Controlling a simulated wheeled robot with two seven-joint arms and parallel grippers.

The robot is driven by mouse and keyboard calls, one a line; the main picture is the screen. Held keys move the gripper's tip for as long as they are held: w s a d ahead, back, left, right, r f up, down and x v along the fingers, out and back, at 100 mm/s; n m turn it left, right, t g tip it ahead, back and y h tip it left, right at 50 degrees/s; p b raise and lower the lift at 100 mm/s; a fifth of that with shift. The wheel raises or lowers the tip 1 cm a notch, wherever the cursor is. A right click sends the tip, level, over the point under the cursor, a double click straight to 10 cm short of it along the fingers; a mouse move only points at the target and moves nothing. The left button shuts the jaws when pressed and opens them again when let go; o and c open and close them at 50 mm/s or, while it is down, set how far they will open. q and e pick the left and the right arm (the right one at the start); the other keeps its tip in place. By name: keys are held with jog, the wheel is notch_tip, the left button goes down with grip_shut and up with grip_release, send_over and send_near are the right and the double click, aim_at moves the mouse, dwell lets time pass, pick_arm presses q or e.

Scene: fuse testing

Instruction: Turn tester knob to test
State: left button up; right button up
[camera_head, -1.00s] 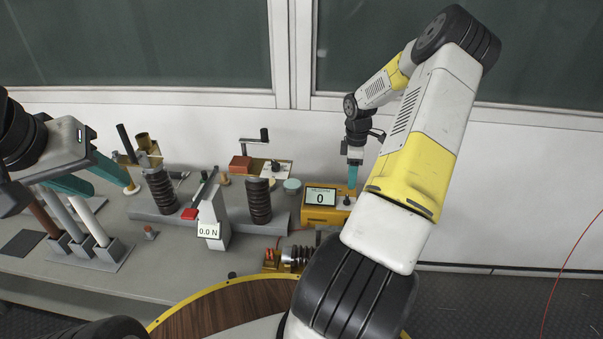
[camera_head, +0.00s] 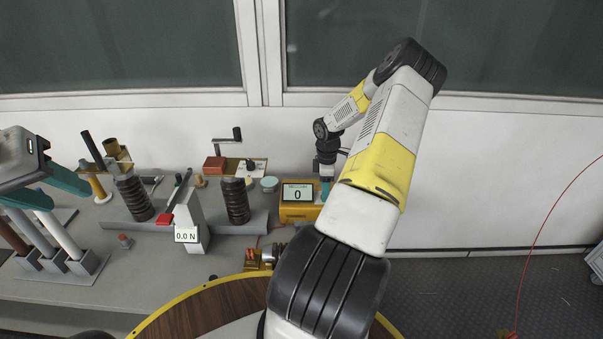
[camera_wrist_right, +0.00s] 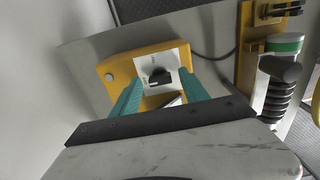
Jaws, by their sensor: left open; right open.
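The yellow tester (camera_head: 299,214) stands at the back right of the bench, its display (camera_head: 298,192) reading 0. The right wrist view shows its black knob (camera_wrist_right: 160,76) on a white plate; the plate's markings are too small to read. My right gripper (camera_wrist_right: 161,92) is open over the tester, its teal fingers on either side of the knob's area; I cannot tell whether they touch it. In the head view my right gripper (camera_head: 326,187) is at the tester's right end and hides the knob. My left gripper (camera_head: 71,197) is open and empty at the far left.
A stand with a 0.0 N label (camera_head: 187,235) and ribbed black insulators (camera_head: 236,201) stand left of the tester. A red crank block (camera_head: 214,164) is behind. Grey-based tubes (camera_head: 83,262) stand under my left gripper. A clamp-like fixture (camera_head: 258,260) is in front.

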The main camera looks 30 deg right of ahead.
grip_shut()
jog(key=m, duration=0.4)
jog(key=shift+m, duration=0.4)
jog(key=m, duration=0.4)
jog(key=shift+m, duration=0.3)
jog(key=m, duration=0.4)
jog(key=shift+m, duration=2.2)
